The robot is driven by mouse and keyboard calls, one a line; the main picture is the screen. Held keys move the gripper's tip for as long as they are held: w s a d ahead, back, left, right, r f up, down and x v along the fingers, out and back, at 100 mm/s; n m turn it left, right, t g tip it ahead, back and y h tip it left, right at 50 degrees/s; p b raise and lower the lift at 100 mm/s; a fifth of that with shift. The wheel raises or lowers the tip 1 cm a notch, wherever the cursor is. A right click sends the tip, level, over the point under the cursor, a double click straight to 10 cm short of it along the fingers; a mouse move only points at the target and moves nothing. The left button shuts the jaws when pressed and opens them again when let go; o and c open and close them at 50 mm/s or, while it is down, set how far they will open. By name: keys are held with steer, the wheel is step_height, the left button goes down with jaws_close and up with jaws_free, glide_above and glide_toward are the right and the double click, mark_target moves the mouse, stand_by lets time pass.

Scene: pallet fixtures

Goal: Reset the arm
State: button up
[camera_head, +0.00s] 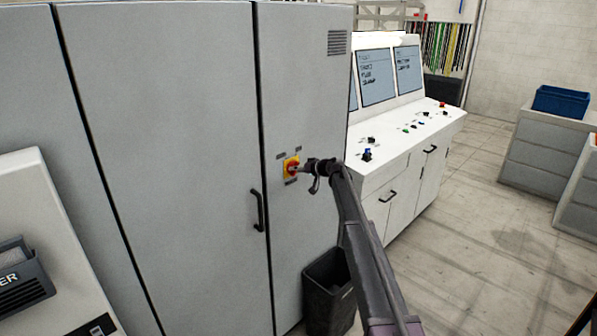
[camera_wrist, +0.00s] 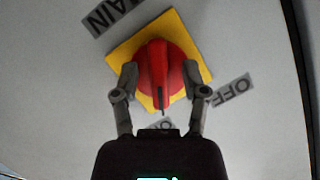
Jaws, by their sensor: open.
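My arm reaches up from the bottom right in the head view, and my gripper (camera_head: 304,170) is at the red and yellow main switch on the grey cabinet (camera_head: 190,150). In the wrist view my gripper (camera_wrist: 160,82) is open, with one finger on each side of the red rotary knob (camera_wrist: 157,68). The knob sits on a yellow square plate (camera_wrist: 120,52). I cannot tell whether the fingers touch the knob. Labels around it read MAIN and OFF; a third label is partly hidden by my gripper.
A dark bin (camera_head: 328,290) stands at the cabinet's foot. A white control console (camera_head: 405,140) with screens and buttons stands right of the cabinet. Open floor (camera_head: 480,250) lies to the right.

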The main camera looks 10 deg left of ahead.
steer(key=s+d+f+m+g+h+b, duration=0.2)
steer(key=s+d+f+h, duration=0.2)
steer(key=s+d, duration=0.7)
steer(key=s+d+f+m+g+h+b, duration=0.2)
steer(key=s+d+f, duration=0.6)
steer(key=s, duration=1.9)
steer(key=s+d+f+m+g+h+b, duration=0.2)
steer(key=s+d+f+h, duration=0.4)
steer(key=s+d, duration=0.7)
steer(key=s, duration=0.6)
steer(key=shift+s+d+f+h, duration=0.35)
steer(key=shift+d+h, duration=0.05)
